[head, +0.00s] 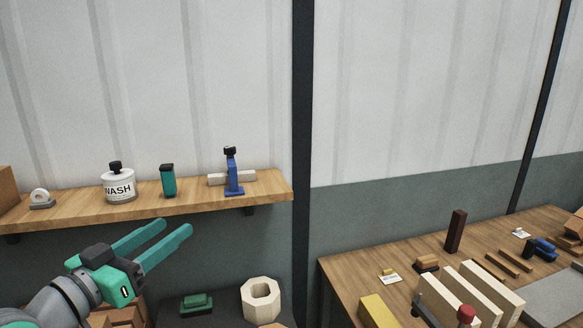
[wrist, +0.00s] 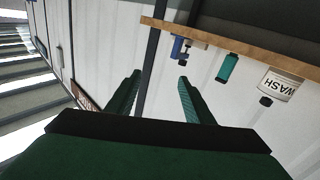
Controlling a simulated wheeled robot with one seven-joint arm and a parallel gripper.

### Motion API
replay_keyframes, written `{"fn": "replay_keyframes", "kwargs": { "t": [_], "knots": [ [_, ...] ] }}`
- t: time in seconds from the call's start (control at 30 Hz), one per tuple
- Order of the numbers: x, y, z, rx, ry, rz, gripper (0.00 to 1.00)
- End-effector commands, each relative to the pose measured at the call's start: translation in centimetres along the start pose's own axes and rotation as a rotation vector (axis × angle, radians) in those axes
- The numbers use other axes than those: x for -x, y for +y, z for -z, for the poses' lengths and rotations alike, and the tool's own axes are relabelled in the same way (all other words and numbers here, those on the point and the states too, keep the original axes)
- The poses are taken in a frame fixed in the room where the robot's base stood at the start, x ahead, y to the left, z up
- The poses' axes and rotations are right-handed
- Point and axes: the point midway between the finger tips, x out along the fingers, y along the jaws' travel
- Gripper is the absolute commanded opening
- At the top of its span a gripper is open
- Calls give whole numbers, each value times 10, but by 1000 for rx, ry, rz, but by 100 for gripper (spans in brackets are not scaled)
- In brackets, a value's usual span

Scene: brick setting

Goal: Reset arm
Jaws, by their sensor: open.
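My gripper (head: 170,241) is at the lower left of the head view, below the front of the wooden shelf. Its two green fingers are spread apart with nothing between them and point up to the right. In the wrist view my gripper (wrist: 156,86) also shows open and empty, with the wall beyond its fingertips. That view is turned over, so the shelf (wrist: 230,41) and its items hang from the top right.
The shelf (head: 262,190) holds a white WASH bottle (head: 119,187), a green container (head: 168,181) and a blue clamp-like tool (head: 233,175). Below are a pale octagonal ring (head: 248,304) and a green block (head: 197,304). A cluttered wooden table (head: 345,262) stands at right.

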Motion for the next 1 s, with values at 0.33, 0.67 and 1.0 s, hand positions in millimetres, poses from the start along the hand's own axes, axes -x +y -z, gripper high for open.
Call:
{"fn": "replay_keyframes", "kwargs": {
  "t": [0.33, 0.67, 1.0],
  "knots": [
    [-28, -9, -86, 145, 17, 89, 48],
    [-43, 2, -217, 289, 12, 242, 48],
    [-21, 41, -340, 345, -28, 392, 48]
  ]
}}
